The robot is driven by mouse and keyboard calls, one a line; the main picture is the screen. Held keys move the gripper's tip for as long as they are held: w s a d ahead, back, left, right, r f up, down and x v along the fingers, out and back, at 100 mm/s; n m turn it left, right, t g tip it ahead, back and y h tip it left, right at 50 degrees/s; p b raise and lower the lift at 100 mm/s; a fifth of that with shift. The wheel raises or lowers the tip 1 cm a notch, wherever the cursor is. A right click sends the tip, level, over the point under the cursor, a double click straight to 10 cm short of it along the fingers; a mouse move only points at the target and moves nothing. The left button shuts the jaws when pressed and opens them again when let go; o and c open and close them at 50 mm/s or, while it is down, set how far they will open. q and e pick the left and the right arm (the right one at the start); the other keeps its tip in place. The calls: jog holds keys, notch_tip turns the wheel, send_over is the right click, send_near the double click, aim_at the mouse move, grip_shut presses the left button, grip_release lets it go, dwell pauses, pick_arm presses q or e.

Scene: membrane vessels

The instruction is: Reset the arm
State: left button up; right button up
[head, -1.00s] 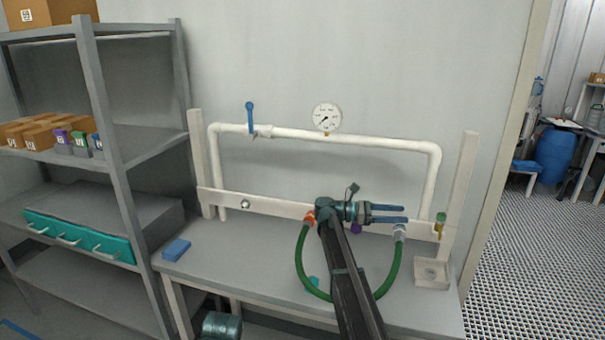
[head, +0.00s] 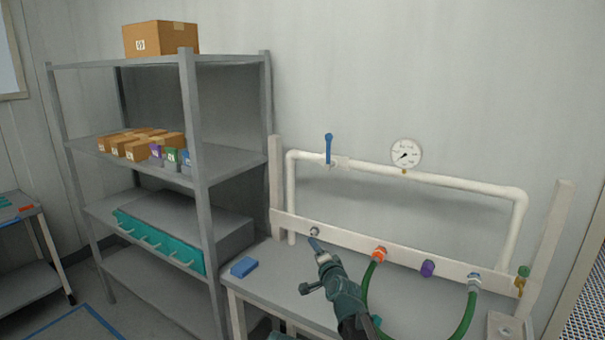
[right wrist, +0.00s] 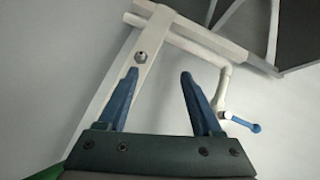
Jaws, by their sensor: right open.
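My right gripper (head: 313,243) is above the grey bench in the head view, pointing away toward the white rail near a bare metal fitting (head: 315,231). In the right wrist view my right gripper (right wrist: 160,75) has its two blue fingers spread with nothing between them. The metal fitting (right wrist: 142,57) appears beyond the left finger, apart from it. The left gripper is not in view.
The white rail (head: 450,270) carries an orange fitting (head: 379,254), a purple plug (head: 428,268) and a green hose (head: 463,320). A white pipe with a gauge (head: 406,153) and blue-handled valve (head: 328,148) runs above. A blue block (head: 243,266) lies on the bench. Grey shelves (head: 195,130) stand left.

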jog(key=s+a+f+n+g, duration=0.3)
jog(key=s+f+n+g, duration=0.3)
jog(key=s, duration=0.4)
jog(key=s+a+f+n+g, duration=0.2)
jog(key=s+f+n+g, duration=0.2)
jog(key=s+f, duration=0.5)
jog(key=s+d+f+n+g+h, duration=0.1)
jog(key=s+d+n+g+h, duration=0.1)
jog(key=s, duration=0.7)
jog(key=s+d+f+n+g+h+p, duration=0.1)
jog(key=s+d+n+g+h, duration=0.2)
jog(key=s, duration=0.6)
jog(key=shift+s+d+g, duration=0.4)
jog(key=shift+d+g, duration=0.2)
jog(key=shift+d, duration=0.35)
